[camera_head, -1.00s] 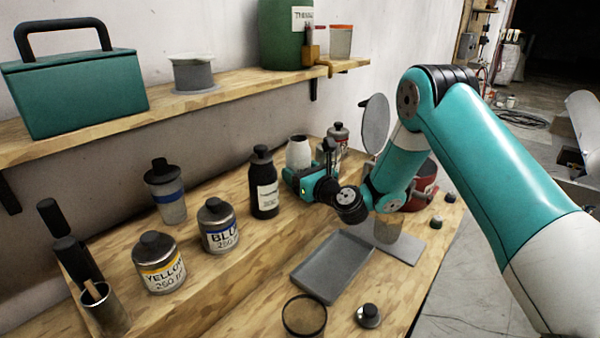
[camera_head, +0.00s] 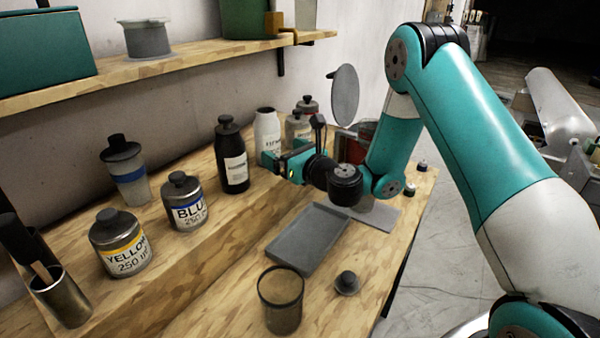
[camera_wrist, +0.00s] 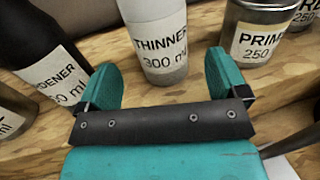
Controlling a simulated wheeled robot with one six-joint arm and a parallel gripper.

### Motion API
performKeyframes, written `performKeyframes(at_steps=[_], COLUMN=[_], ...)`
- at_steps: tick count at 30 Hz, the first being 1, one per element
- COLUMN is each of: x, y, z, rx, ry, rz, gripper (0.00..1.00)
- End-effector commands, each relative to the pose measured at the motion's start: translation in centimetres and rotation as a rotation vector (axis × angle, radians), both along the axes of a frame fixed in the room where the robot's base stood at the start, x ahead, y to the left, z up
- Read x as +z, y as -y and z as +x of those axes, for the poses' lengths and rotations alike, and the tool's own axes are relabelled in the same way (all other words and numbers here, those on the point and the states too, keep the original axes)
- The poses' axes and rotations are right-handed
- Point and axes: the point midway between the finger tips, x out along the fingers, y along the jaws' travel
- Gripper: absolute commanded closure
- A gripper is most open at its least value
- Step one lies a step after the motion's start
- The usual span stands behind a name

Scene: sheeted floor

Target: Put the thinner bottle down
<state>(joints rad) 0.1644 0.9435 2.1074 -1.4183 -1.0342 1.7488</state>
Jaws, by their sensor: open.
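The thinner bottle (camera_head: 267,133) is white with a dark top and stands upright on the raised wooden step at the back of the bench. In the wrist view its label reads THINNER 300 ml (camera_wrist: 160,45). My gripper (camera_head: 283,164) is in front of the bottle and low, hiding its lower part in the head view. In the wrist view my gripper (camera_wrist: 162,68) is open, with one teal finger to each side of the bottle's lower part. A gap shows between each finger and the bottle. How far the bottle reaches between the fingers is unclear.
A dark hardener bottle (camera_head: 231,155) stands left of the thinner, and a primer can (camera_wrist: 262,35) stands right. Blue (camera_head: 184,202) and yellow (camera_head: 121,243) cans stand farther left. A grey tray (camera_head: 306,240) and a cup (camera_head: 281,300) are on the lower bench.

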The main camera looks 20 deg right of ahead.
Motion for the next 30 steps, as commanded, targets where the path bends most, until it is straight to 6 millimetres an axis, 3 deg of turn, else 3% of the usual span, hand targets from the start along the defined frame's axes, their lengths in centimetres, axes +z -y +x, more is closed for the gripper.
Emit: performKeyframes(at_steps=[1,13,19,23,26,27,30], x=[-0.9,-0.4,0.2,2.1,3.1,3.0,2.1], y=[0.4,2.0,1.4,-3.6,-9.3,-11.1,-13.4], z=[-0.7,-4.9,-6.0,-8.6,-13.4,-15.9,-22.5], rx=[-0.002,-0.002,0.030,0.243,0.540,0.676,1.021], ry=[0.003,0.004,0.016,0.128,0.323,0.422,0.698], rz=[0.001,-0.001,-0.039,-0.324,-0.730,-0.913,-1.335], gripper=[0.08,0.08,0.08,0.08,0.08,0.08,0.08])
